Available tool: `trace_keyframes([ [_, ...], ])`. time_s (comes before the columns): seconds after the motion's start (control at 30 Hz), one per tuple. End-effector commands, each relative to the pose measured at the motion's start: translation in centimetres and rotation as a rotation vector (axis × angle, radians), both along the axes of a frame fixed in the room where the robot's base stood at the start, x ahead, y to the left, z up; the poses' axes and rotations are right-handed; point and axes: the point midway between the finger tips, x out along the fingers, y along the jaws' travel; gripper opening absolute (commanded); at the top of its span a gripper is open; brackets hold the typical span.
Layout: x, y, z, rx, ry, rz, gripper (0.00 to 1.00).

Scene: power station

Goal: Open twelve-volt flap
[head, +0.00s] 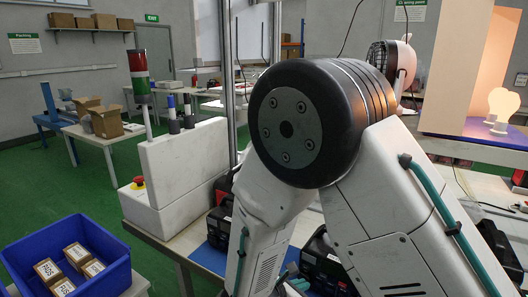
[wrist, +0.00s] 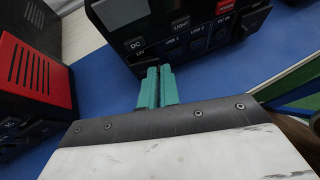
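A black power station (wrist: 185,32) fills the top of the wrist view, its front panel towards me. Its panel carries labels reading DC, LIGHT, USB 1, USB 2 and what looks like DC IN. A small marking like 12V (wrist: 140,53) sits under the DC label at the panel's lower left. I cannot make out the flap's edge or whether it is open. My gripper (wrist: 159,70) has its two teal fingers together with nothing visible between them. The fingertips are just in front of the panel's lower edge, right of the 12V marking; I cannot tell if they touch.
A red and black unit (wrist: 38,70) stands close on the left. Both units are on a blue mat (wrist: 95,75). In the head view my arm hides much of the bench. A blue bin (head: 105,275) with small boxes and a white housing with a red button (head: 138,182) are left.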

Motion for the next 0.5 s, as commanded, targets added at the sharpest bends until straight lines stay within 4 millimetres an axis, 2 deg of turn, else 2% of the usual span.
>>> trace_keyframes([
  [0.2,0.0,0.59,-0.15,-0.001,0.002,-0.136,0.0],
  [0.5,-0.11,0.64,-0.16,-0.001,0.004,-0.157,0.0],
])
